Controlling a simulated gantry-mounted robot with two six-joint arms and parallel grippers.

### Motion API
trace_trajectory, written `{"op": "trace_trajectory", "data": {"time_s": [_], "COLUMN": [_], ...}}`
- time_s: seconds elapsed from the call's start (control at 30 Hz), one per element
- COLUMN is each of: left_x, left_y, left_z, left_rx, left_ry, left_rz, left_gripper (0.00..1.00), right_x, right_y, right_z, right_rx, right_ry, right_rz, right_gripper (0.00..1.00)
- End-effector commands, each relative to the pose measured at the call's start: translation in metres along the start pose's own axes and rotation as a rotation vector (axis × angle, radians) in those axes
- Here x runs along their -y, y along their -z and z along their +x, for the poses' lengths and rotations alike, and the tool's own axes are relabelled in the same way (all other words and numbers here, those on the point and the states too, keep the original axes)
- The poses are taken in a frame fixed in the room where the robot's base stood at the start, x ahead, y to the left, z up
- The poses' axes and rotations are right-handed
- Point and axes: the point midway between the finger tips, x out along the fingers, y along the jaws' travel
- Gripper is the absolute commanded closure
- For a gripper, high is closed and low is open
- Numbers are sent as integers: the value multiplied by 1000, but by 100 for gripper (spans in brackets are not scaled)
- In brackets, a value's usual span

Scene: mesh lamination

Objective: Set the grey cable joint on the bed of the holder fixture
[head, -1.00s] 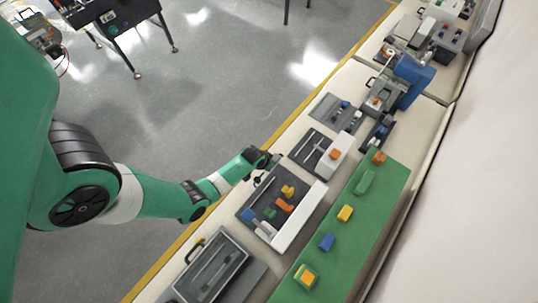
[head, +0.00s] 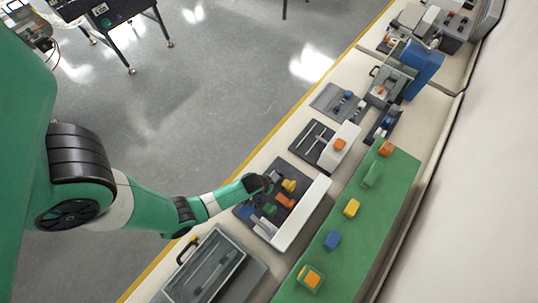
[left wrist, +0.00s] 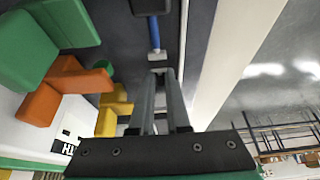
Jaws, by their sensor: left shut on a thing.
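My left gripper (head: 262,185) is over the left side of a dark tray, beside a yellow block. In the left wrist view its two grey fingers (left wrist: 160,76) are close together. A slender piece with a light grey end and a blue section (left wrist: 153,34) lies at the fingertips; it seems to be the grey cable joint, mostly hidden in the head view by the hand. Which unit is the holder fixture is unclear; a dark plate with light rods (head: 312,141) stands beyond the tray. My right gripper is not in view.
The tray holds yellow (head: 289,185), orange (head: 285,201) and green (head: 270,209) blocks, with a white wall (head: 302,213) on its right. A green strip (head: 352,238) carries several coloured blocks. A grey clear-lidded box (head: 207,266) with a black handle stands at the near end.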

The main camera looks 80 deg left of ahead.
Motion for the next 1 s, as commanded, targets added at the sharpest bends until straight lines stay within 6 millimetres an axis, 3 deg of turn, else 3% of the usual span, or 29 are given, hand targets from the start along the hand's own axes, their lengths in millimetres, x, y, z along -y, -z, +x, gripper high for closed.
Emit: {"op": "trace_trajectory", "data": {"time_s": [0.17, 0.2, 0.27, 0.63, 0.8, 1.0], "left_x": [0, 0, 0, 0, 0, 0], "left_y": [-1, -1, -1, 1, 2, 4], "left_z": [3, 3, 2, -5, -38, -90], "left_rx": [0, 1, 1, 0, 0, 2], "left_ry": [0, 0, 0, 0, -1, -1], "left_rz": [0, 0, 0, 0, 1, 2], "left_gripper": [100, 82, 73, 73, 73, 73], "right_x": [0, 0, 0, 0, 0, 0], "right_y": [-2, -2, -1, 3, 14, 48], "right_z": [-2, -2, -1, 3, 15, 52], "right_rx": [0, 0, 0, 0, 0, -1], "right_ry": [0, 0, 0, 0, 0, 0], "right_rz": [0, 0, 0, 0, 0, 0], "right_gripper": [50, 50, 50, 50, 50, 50]}}
